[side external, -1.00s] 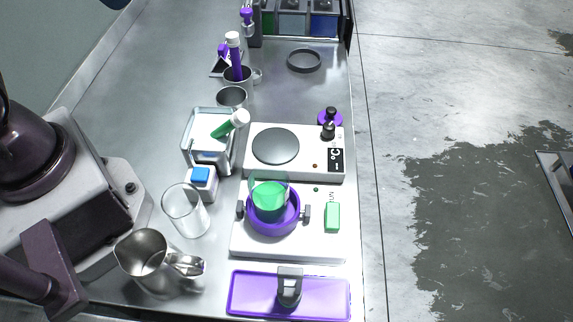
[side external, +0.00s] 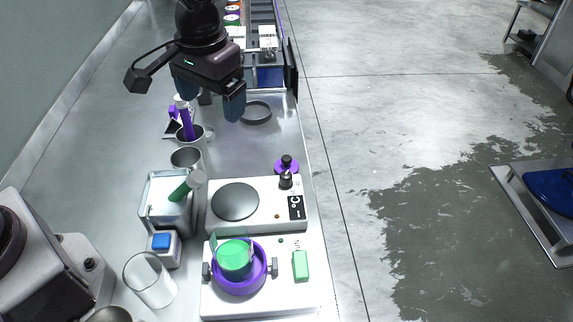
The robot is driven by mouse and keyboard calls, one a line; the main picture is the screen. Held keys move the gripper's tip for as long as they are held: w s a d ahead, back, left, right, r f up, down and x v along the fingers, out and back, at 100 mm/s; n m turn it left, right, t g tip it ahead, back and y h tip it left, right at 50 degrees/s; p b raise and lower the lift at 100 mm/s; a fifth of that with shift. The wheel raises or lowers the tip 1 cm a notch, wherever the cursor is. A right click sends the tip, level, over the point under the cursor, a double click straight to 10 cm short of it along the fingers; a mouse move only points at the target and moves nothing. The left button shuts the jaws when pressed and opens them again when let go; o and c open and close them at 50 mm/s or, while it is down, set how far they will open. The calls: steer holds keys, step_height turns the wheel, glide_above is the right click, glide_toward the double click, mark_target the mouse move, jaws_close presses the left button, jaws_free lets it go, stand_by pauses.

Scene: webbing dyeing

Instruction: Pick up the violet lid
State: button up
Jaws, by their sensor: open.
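A round violet lid (side external: 279,167) with a black knob lies on the bench just behind the right rear corner of the white hot plate (side external: 217,228). A dark post on that corner partly overlaps it in the picture. My gripper (side external: 212,100) is in the upper part of the side external view, above the far bench. Its two dark fingertips are spread apart with nothing between them. It is apart from the lid, up and to the left of it in the picture.
A metal cup holding violet-bodied tubes (side external: 190,133) stands below my gripper. A dark ring (side external: 257,112) lies behind the lid. A violet ring holder with a green vessel (side external: 234,257), a glass beaker (side external: 150,280) and a metal bin (side external: 166,207) stand nearer.

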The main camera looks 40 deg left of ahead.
steer(key=w+d+f+n+y, duration=0.2)
steer(key=w+d+f+n, duration=0.25)
steer(key=w+f, duration=0.45)
steer(key=n+t, duration=0.1)
steer(key=n, duration=0.4)
glide_toward(287, 158)
steer(key=x, duration=0.5)
steer(key=shift+w+f, duration=0.15)
steer(key=shift+f, duration=0.05)
steer(key=x, duration=0.5)
steer(key=shift+c, duration=0.3)
steer(key=c, duration=0.9)
